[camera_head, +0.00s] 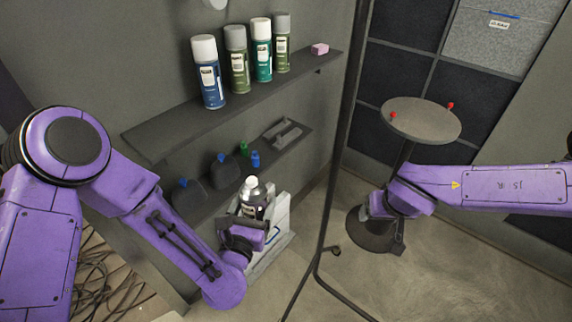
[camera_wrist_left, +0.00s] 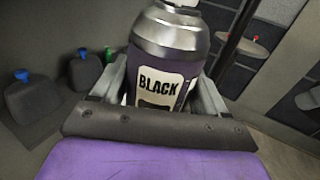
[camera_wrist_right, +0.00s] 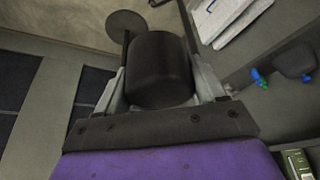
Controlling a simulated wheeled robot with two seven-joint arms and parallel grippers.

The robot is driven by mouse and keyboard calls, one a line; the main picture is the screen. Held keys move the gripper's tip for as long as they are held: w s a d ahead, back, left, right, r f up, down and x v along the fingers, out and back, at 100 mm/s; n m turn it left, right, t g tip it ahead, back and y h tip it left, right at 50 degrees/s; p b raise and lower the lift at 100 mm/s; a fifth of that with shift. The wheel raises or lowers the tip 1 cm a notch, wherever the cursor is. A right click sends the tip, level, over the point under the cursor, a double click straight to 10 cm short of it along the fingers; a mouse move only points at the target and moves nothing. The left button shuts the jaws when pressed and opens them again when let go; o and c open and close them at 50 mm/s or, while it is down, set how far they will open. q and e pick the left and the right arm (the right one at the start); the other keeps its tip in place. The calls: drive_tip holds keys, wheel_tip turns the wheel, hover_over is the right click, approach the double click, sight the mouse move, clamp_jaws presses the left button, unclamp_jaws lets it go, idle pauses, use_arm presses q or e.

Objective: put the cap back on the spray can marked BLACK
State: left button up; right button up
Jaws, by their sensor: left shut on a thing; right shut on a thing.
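The spray can marked BLACK (camera_wrist_left: 165,60) stands roughly upright between the fingers of my left gripper (camera_wrist_left: 155,95), which is shut on its body. Its label reads BLACK in the left wrist view. In the head view the can (camera_head: 254,197) shows a silver shoulder and a white top with no cap on it. A black cylindrical cap (camera_wrist_right: 158,70) is in my right gripper (camera_wrist_right: 163,88), which is shut around it in the right wrist view. In the head view my right gripper (camera_head: 398,238) is well to the right of the can; the cap cannot be made out there.
Several capped spray cans (camera_head: 209,72) and a pink block (camera_head: 320,49) stand on the upper shelf (camera_head: 165,132). Dark blue-topped containers (camera_head: 224,171) sit on the lower shelf. A thin black pole (camera_head: 338,130) rises between my grippers. A round stool (camera_head: 420,122) stands at right.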

drive_tip(key=p+v, duration=0.1)
drive_tip(key=v, duration=0.1)
drive_tip(key=w+p+v, duration=0.1)
drive_tip(key=v, duration=0.2)
drive_tip(key=shift+d+r+p, duration=0.2)
drive_tip(key=shift+r+p, duration=0.2)
drive_tip(key=shift+r, duration=0.05)
drive_tip(key=shift+w+a+f, duration=0.1)
drive_tip(key=shift+w+f, duration=0.2)
use_arm(q)
drive_tip(key=d+r+m+h, duration=0.1)
drive_tip(key=d+r, duration=0.4)
drive_tip(key=r, duration=0.1)
drive_tip(key=shift+d+h, duration=0.3)
drive_tip(key=shift+d, duration=0.05)
drive_tip(key=shift+s+r, duration=0.15)
use_arm(e)
drive_tip(key=shift+s, duration=0.2)
